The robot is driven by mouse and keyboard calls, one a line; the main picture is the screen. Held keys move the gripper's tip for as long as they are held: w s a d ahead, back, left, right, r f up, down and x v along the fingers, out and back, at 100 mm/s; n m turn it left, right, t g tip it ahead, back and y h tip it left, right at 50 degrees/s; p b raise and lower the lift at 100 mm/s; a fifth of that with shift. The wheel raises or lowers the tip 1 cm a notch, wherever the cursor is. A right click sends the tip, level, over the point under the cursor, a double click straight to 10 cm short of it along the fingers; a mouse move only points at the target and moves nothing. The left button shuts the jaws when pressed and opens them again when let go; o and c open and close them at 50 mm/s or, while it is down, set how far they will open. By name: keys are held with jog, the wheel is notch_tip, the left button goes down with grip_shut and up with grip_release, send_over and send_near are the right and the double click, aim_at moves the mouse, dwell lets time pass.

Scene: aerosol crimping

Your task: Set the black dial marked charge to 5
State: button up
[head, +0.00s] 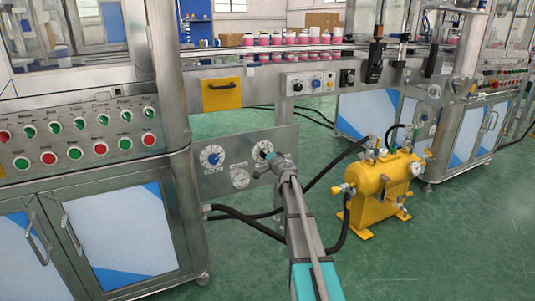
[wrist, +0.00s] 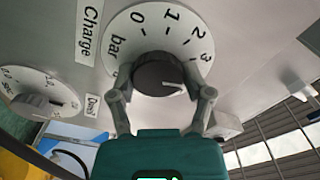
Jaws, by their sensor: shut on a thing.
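The black charge dial (wrist: 158,75) sits on a white round scale marked "bar", with 0, 1, 2 and 3 readable in the wrist view. A "Charge" label (wrist: 89,30) is beside it. The knob's pale pointer line faces right and slightly down, past the 3; the mark there is hidden by a finger. My gripper (wrist: 160,90) is shut on the knob, one finger on each side. In the head view my gripper (head: 268,164) is at the right-hand dial scale (head: 263,150) on the grey panel, covering most of the knob.
Green floor is open in front.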

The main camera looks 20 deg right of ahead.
jog(key=m, duration=0.5)
jog(key=shift+w+m, duration=0.25)
jog(key=shift+m, duration=0.05)
jog(key=shift+a+f+m, duration=0.1)
jog(key=shift+a+m, duration=0.1)
jog(key=shift+m, duration=1.8)
jog(key=o, duration=1.1)
jog(key=shift+f, duration=0.1)
jog(key=shift+s, duration=0.1)
jog(key=shift+s+d, duration=0.1)
jog(key=shift+s, duration=0.05)
jog(key=shift+s+d, duration=0.15)
jog(key=shift+s, duration=2.8)
jog(key=shift+s+d, duration=0.1)
jog(key=shift+s, duration=2.85)
